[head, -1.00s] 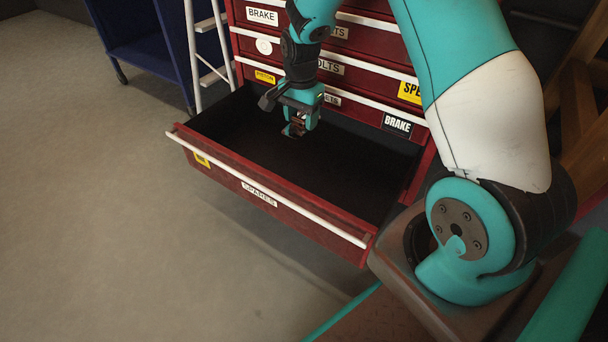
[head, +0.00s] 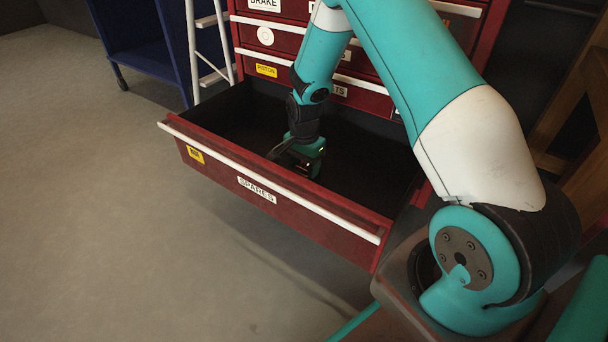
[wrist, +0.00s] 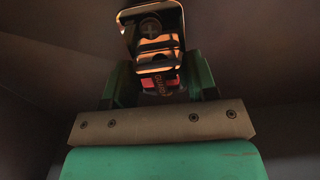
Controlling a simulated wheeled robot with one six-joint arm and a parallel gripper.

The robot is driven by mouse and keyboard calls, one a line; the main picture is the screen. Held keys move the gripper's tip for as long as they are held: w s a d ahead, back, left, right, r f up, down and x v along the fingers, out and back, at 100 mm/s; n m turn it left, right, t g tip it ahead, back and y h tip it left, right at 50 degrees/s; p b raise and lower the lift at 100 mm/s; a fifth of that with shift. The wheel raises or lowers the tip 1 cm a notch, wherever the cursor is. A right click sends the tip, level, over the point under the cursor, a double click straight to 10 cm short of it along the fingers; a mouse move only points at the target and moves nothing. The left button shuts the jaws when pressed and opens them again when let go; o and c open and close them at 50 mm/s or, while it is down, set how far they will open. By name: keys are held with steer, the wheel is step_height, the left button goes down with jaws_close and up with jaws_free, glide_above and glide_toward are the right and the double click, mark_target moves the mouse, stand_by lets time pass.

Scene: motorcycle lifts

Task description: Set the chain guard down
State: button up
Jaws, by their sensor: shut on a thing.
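The chain guard (wrist: 153,28) shows in the wrist view as a dark piece with orange-lit edges and a red label with dark lettering. My gripper (wrist: 160,84) is shut on it, with one green finger on each side. In the head view my gripper (head: 303,168) is low inside the open red drawer (head: 225,170) labelled SPARES, towards its front side. The guard is hidden or too dark to make out there. I cannot tell whether it touches the drawer floor.
The red cabinet (head: 285,50) has several shut drawers above the open one. The dark drawer interior looks empty to the left of my gripper. A white ladder (head: 213,50) and a blue cart (head: 145,50) stand to the left. The grey floor in front is clear.

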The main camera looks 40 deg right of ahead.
steer(key=shift+f, duration=0.8)
steer(key=shift+r, duration=0.15)
steer(key=o, duration=1.2)
